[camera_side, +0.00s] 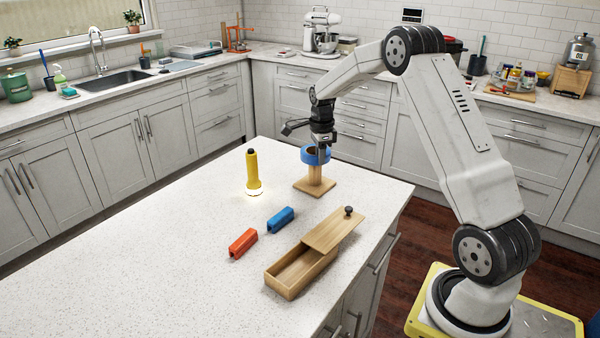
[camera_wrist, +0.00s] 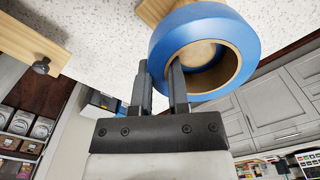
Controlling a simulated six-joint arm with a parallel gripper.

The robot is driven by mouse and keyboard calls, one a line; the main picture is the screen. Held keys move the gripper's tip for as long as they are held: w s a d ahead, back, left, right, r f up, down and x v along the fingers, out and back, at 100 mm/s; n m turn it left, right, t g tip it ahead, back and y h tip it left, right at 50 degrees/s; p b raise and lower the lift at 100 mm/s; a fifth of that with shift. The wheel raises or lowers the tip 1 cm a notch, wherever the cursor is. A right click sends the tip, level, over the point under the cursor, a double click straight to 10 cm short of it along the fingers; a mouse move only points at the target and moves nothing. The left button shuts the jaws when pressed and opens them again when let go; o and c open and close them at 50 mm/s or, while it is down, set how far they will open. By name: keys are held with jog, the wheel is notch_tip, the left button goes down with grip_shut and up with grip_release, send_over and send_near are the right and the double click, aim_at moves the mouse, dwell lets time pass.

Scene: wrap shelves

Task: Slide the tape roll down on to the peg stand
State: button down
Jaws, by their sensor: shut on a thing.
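The blue tape roll (camera_side: 309,158) has a brown core and is at the upper part of the wooden peg stand (camera_side: 315,188). My gripper (camera_side: 321,150) is shut on the roll's wall from above. In the wrist view my gripper (camera_wrist: 159,80) has one finger outside the blue tape roll (camera_wrist: 236,27) and one in its hole. Pale wood shows through the hole, and a corner of the stand's base (camera_wrist: 151,11) shows beyond the roll. The post is visible below the roll; I cannot tell how far it reaches inside.
A lit yellow flashlight (camera_side: 253,172) stands left of the peg stand. A blue block (camera_side: 281,220), an orange block (camera_side: 243,243) and a wooden box (camera_side: 290,281) with its lid (camera_side: 332,230) partly slid open lie nearer. The left countertop (camera_side: 150,250) is clear.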

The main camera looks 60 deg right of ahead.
jog(key=shift+f, duration=0.3)
jog(key=c, duration=0.5)
grip_release()
jog(key=shift+c, duration=0.2)
jog(key=shift+r, duration=3.95)
jog(key=shift+a, duration=0.1)
